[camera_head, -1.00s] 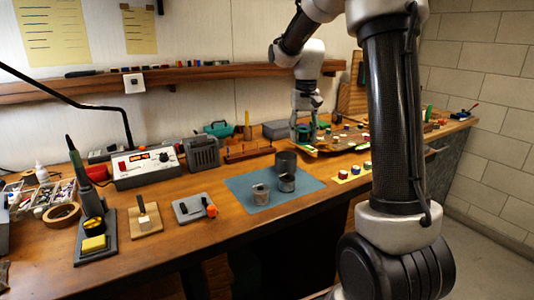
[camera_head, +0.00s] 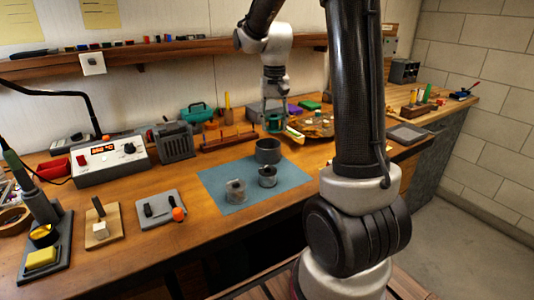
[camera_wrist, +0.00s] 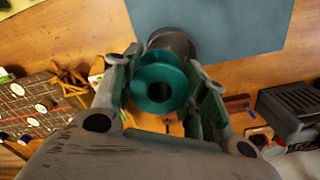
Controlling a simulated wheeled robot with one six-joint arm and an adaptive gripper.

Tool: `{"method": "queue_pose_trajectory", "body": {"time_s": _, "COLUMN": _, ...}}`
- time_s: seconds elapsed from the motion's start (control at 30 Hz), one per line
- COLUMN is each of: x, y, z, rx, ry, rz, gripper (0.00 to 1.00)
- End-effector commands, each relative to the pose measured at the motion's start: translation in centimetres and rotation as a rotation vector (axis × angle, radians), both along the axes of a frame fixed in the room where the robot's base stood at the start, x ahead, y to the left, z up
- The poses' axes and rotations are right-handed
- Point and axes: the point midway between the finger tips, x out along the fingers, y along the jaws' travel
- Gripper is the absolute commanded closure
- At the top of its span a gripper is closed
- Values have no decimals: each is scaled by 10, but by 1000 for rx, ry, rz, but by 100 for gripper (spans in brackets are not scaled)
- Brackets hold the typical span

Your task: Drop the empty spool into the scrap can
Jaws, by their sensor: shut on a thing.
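A teal spool with a round hole in its middle (camera_wrist: 160,84) is between the fingers of my gripper (camera_wrist: 158,95). My gripper is shut on it. In the head view my gripper (camera_head: 274,112) holds the spool (camera_head: 274,122) above the bench, over or slightly behind the scrap can. The scrap can (camera_head: 268,151) is a dark grey open cylinder at the back edge of a blue mat. In the wrist view a grey cylinder, seemingly this can (camera_wrist: 172,41), shows partly behind the spool. The spool hides part of it, and the can's inside is not clear.
Two small grey metal items (camera_head: 236,192) (camera_head: 267,178) stand on the blue mat (camera_head: 210,178) in front of the can. A toothed rack (camera_head: 228,140) and a grey box (camera_head: 174,141) stand to the left.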

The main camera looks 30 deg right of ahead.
Motion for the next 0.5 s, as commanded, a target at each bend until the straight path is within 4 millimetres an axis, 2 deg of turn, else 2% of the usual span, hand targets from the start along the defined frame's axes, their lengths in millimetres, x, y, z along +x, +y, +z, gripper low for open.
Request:
{"method": "queue_pose_trajectory", "body": {"time_s": 0.2, "x": 0, "y": 0, "z": -12, "rx": 0, "ry": 0, "rz": 0, "gripper": 73}}
{"method": "queue_pose_trajectory", "body": {"time_s": 0.47, "x": 0, "y": 0, "z": -13, "rx": 0, "ry": 0, "rz": 1, "gripper": 73}}
{"method": "queue_pose_trajectory", "body": {"time_s": 0.5, "x": 0, "y": 0, "z": -13, "rx": 0, "ry": 0, "rz": 1, "gripper": 50}}
